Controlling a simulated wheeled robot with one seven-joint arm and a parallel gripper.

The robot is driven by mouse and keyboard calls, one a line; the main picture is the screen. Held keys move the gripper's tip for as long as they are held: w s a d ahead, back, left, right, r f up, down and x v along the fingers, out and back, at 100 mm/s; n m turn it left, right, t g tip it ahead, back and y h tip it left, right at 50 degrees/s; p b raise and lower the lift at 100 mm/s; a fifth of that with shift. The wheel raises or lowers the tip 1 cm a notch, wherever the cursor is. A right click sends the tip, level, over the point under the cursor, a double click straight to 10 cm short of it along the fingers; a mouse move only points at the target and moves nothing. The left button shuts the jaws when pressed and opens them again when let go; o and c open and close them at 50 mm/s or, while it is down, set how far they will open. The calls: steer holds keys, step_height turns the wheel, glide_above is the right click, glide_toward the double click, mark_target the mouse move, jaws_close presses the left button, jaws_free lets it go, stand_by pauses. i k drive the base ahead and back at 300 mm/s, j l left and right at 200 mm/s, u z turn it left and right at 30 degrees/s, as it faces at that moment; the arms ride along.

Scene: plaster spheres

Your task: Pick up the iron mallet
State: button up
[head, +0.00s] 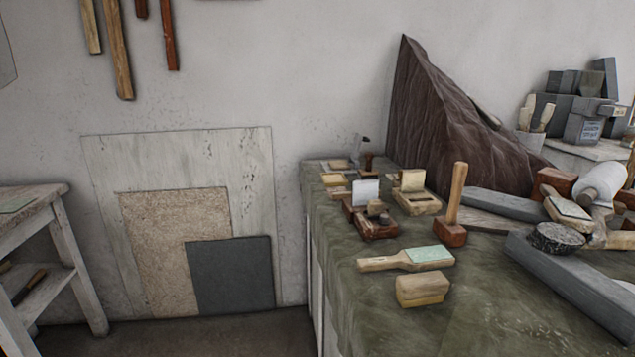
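I cannot tell for sure which thing is the iron mallet. A mallet (450,233) with a reddish-brown block head stands head-down on the green-covered table (385,320), its pale wooden handle pointing up; its head looks more like wood than iron. A pale, rounded cylinder (602,184) lies at the right among other tools; it may be a mallet head, but its material is unclear. My gripper is not in view.
A flat wooden tool with a green pad (408,259) and a wooden block (422,289) lie in front of the upright mallet. A long grey bar (570,283) and a dark round piece (556,237) crowd the right.

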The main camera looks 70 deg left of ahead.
mark_target(446, 228)
steer(key=u, duration=1.45)
